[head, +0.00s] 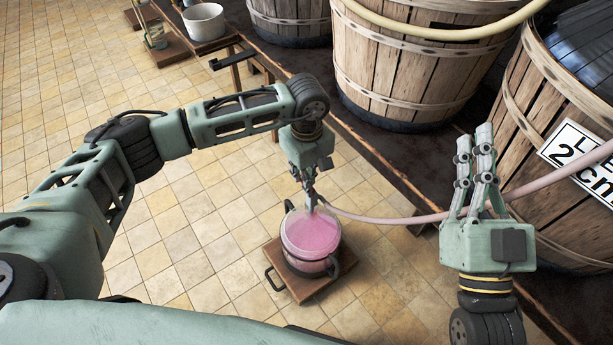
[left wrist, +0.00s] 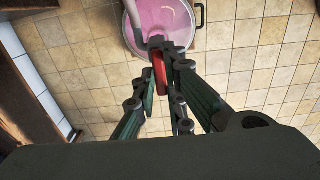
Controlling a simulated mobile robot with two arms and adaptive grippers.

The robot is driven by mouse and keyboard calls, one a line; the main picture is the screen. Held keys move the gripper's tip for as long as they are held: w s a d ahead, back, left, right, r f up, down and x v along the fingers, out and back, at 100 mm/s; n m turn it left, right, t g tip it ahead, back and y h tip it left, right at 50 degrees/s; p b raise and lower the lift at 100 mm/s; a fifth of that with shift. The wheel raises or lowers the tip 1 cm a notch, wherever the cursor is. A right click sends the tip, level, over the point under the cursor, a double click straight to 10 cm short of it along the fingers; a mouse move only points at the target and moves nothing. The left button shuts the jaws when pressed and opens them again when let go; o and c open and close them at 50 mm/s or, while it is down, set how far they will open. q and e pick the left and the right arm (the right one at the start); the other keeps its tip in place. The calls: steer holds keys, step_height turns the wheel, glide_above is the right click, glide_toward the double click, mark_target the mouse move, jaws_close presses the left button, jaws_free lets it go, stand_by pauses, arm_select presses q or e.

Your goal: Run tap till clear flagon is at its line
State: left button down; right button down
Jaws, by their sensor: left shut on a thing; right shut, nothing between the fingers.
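The clear flagon (head: 311,236) stands on a wooden board (head: 296,287) on the floor and contains pink liquid. I cannot make out its fill line. It also shows at the top of the left wrist view (left wrist: 190,18). A pale pink hose (head: 385,218) runs from the right to the flagon's mouth. My left gripper (head: 309,188) is directly above the mouth. In the left wrist view its fingers are shut on a red piece, apparently the tap handle (left wrist: 160,70), at the hose end. My right gripper (head: 483,140) is shut, empty and raised, right of the flagon.
Large wooden barrels (head: 398,70) stand on a dark bench at the back and right. A white sign (head: 585,160) hangs on the right barrel, partly cut off. A white bucket (head: 204,21) is at the upper left. The tiled floor left of the flagon is clear.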

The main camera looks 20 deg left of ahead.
arm_select(q)
steer(key=c, duration=1.8)
jaws_free()
steer(key=shift+r, duration=0.1)
step_height(320, 180, up, 12)
